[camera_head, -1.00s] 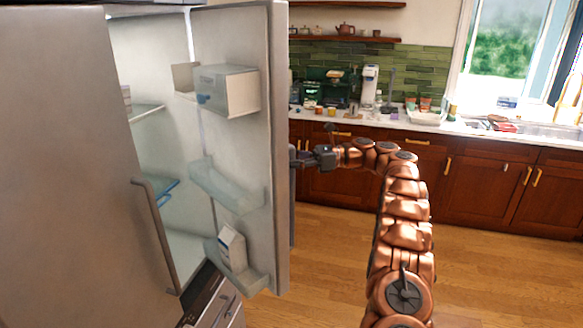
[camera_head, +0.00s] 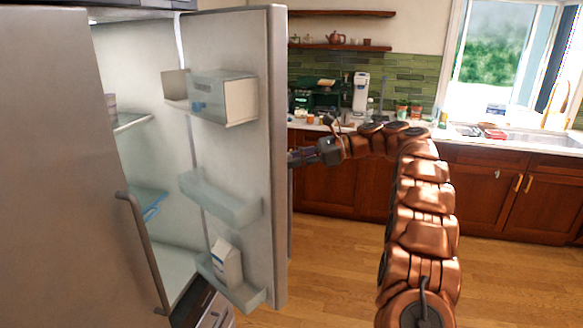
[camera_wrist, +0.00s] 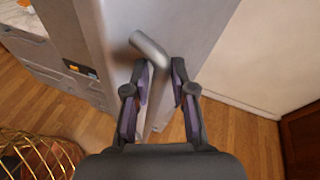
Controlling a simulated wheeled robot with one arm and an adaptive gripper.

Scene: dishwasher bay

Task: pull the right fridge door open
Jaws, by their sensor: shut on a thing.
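The right fridge door (camera_head: 273,150) stands wide open, its inner side with shelves facing the head camera. My gripper (camera_head: 300,156) is at the far side of this door, its fingertips partly hidden behind the door's edge. In the wrist view my gripper (camera_wrist: 161,88) has its two fingers on either side of the door's grey bar handle (camera_wrist: 150,50), and it is shut on that handle. The left fridge door (camera_head: 50,170) is closed, with its own bar handle (camera_head: 145,252).
Door bins hold a white box (camera_head: 226,262) and a larger container (camera_head: 222,96). A counter (camera_head: 460,142) with cabinets runs along the back. A wire basket (camera_wrist: 40,155) stands on the floor in the wrist view. Wooden floor (camera_head: 340,270) is clear beside the door.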

